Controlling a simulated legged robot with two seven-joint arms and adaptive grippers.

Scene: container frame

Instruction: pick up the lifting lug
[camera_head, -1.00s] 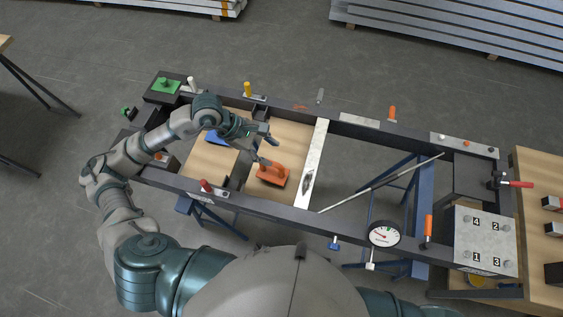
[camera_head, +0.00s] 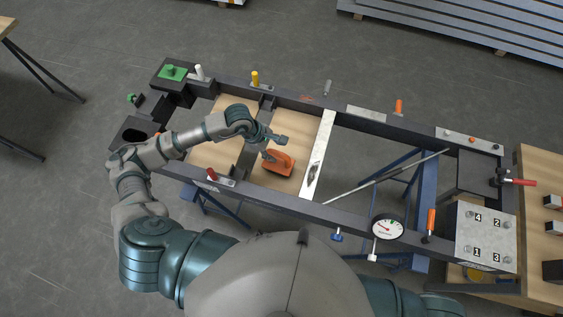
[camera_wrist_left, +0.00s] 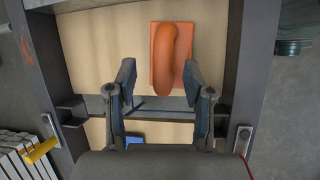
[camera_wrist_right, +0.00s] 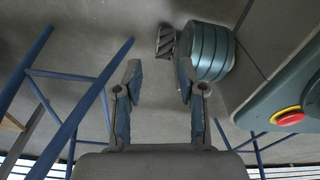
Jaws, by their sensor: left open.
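The lifting lug (camera_head: 281,163) is an orange block with a rounded loop on top. It sits on the light wooden panel inside the dark frame. In the left wrist view the lug (camera_wrist_left: 170,55) lies just ahead of the fingers, nearer the right finger. My left gripper (camera_head: 276,148) is open and empty beside the lug; its fingers (camera_wrist_left: 159,75) stand apart, and I cannot tell whether the right one touches the lug. My right gripper (camera_wrist_right: 159,68) is open and empty, away from the frame; the head view does not show it.
The dark frame (camera_head: 270,202) surrounds the panels, with a pale bar (camera_head: 318,160) right of the lug. A red-handled clamp (camera_head: 212,175) and a yellow-handled one (camera_head: 255,79) stand on its rails. A gauge (camera_head: 388,229) sits at the near rail. A blue piece (camera_wrist_left: 135,141) lies behind the left fingers.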

